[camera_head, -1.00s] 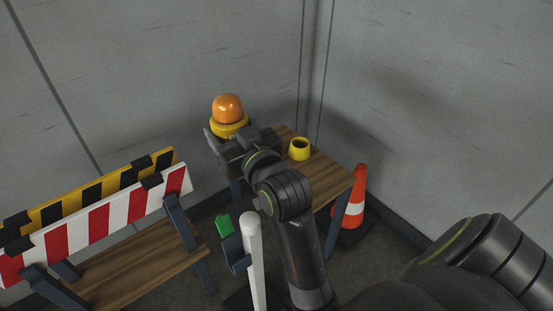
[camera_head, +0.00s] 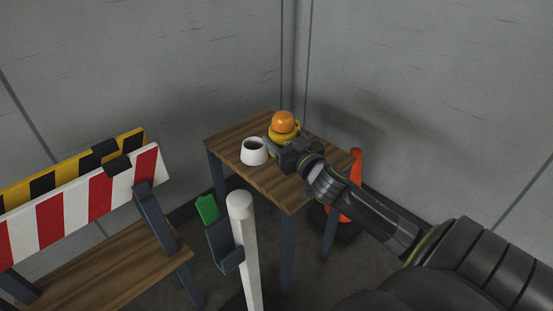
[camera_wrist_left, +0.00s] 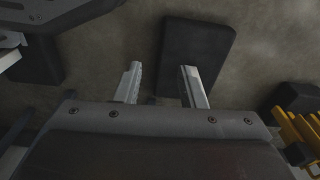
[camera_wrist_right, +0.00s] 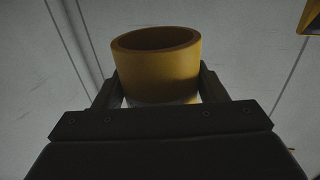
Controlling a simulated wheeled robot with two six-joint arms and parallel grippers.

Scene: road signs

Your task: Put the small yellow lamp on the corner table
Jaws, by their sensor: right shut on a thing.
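The small yellow lamp (camera_head: 283,122), with an orange dome and yellow base, is upright at the far part of the wooden corner table (camera_head: 222,148). My right gripper (camera_head: 277,142) is shut on its yellow base. I cannot tell whether the base touches the tabletop. In the right wrist view a yellow cylinder (camera_wrist_right: 157,72) with an open end sits between the fingers; no orange dome shows there. My left gripper (camera_wrist_left: 162,80) is open and empty above the dark floor; it is not seen in the head view.
A white round cup (camera_head: 255,155) stands on the table left of the lamp. An orange cone (camera_head: 355,168) is behind the table's right side. A striped barrier (camera_head: 80,208) and white post (camera_head: 243,245) stand in front and left. Grey walls close off the corner.

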